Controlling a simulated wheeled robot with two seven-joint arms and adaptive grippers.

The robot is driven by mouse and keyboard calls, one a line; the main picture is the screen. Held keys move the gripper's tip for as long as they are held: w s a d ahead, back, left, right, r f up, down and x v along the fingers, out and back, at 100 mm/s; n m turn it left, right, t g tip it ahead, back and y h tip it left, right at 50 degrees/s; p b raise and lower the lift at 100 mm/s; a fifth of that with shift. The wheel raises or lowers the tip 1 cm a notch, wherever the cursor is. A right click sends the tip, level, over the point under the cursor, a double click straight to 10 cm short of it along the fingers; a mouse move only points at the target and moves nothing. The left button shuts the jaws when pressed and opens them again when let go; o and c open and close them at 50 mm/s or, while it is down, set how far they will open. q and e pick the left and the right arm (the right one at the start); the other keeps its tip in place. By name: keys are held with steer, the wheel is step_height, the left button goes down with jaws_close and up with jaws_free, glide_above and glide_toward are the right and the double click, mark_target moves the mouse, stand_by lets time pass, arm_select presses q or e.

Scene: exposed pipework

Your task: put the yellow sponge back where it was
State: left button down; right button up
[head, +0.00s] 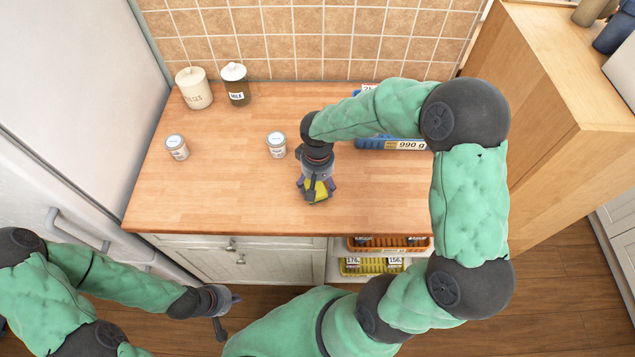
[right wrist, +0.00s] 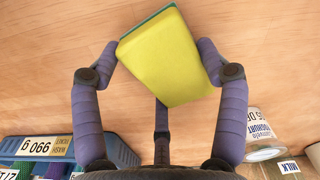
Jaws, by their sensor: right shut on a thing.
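The yellow sponge (head: 319,191) with a green layer is in my right gripper (head: 318,196), over the middle front of the wooden counter (head: 220,190). In the right wrist view the sponge (right wrist: 165,58) sits between the purple fingers of the right gripper (right wrist: 160,60), tilted in the picture. I cannot tell whether it touches the counter. My left gripper (head: 232,312) is empty, its fingers spread, low in front of the cabinet and away from the sponge.
Two small cans (head: 177,147) (head: 277,145) and two lidded jars (head: 194,88) (head: 235,84) stand on the counter. A blue basket (head: 372,143) is partly hidden behind my right arm. Orange (head: 375,245) and yellow baskets (head: 370,268) sit on shelves below. The counter's front left is clear.

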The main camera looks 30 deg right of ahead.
mark_target(318, 183)
steer(key=shift+f, duration=0.15)
steer(key=o, duration=1.1)
step_height(318, 183, up, 12)
steer(key=p, duration=0.2)
steer(key=shift+r+p, duration=0.2)
steer(key=shift+p, duration=0.15)
